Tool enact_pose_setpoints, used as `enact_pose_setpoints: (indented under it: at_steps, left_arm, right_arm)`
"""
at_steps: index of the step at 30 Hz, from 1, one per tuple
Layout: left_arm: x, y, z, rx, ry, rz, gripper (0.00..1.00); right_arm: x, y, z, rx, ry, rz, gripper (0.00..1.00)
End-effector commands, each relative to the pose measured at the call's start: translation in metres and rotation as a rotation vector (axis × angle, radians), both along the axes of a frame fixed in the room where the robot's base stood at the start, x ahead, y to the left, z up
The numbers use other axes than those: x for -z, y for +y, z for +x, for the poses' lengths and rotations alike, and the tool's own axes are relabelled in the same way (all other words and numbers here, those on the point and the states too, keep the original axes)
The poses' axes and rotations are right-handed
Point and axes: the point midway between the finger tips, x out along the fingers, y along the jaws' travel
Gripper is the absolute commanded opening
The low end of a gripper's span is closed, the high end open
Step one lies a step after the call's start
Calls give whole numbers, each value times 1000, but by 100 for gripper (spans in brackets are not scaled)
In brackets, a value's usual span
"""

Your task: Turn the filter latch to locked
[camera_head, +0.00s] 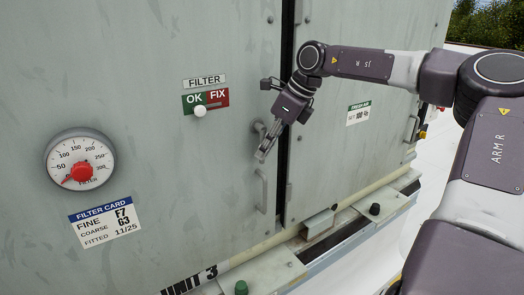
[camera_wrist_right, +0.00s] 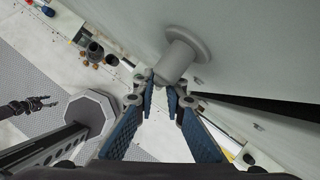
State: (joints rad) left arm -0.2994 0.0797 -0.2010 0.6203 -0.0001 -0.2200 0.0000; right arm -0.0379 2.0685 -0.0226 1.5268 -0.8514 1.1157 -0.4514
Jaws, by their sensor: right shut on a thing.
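The filter latch (camera_head: 259,127) is a grey knob on the left door of the grey cooler unit, near the door seam, partly hidden by my gripper in the head view. In the right wrist view the latch (camera_wrist_right: 180,57) shows as a round base with a short stem standing out from the door. My right gripper (camera_head: 262,155) is at the latch, its fingers shut on it. In the wrist view the blue-padded fingers (camera_wrist_right: 170,88) meet at the outer end of the stem. A small dark gripper (camera_wrist_right: 42,103), seemingly my left, shows at the far left there; its jaws are unclear.
Above the latch is a FILTER sign with a green OK and red FIX plate (camera_head: 206,101) and a white slider knob. A red-hubbed gauge (camera_head: 80,160) and a filter card (camera_head: 104,222) are at left. A door handle (camera_head: 262,190) sits just below the gripper.

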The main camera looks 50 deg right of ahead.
Motion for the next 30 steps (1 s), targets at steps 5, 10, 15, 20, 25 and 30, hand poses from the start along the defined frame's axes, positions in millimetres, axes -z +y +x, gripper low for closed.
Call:
enact_pose_setpoints:
  at_steps: [5,10,15,20,25,30]
  left_arm:
    - [4,1,0,0,0,1,52]
    - [5,1,0,-1,0,1,52]
    - [5,1,0,-1,1,1,52]
    - [5,1,0,-1,1,1,52]
    - [5,1,0,-1,1,1,52]
    - [5,1,0,-1,1,1,52]
  right_arm:
    - [2,-3,-1,-1,20,-68,0]
    - [1,-5,-2,-2,28,-100,0]
    - [1,-6,-2,-2,30,-112,0]
    - [1,-7,-2,-2,31,-113,0]
    - [1,-7,-2,-1,31,-114,16]
    - [1,-6,-2,-1,29,-109,28]
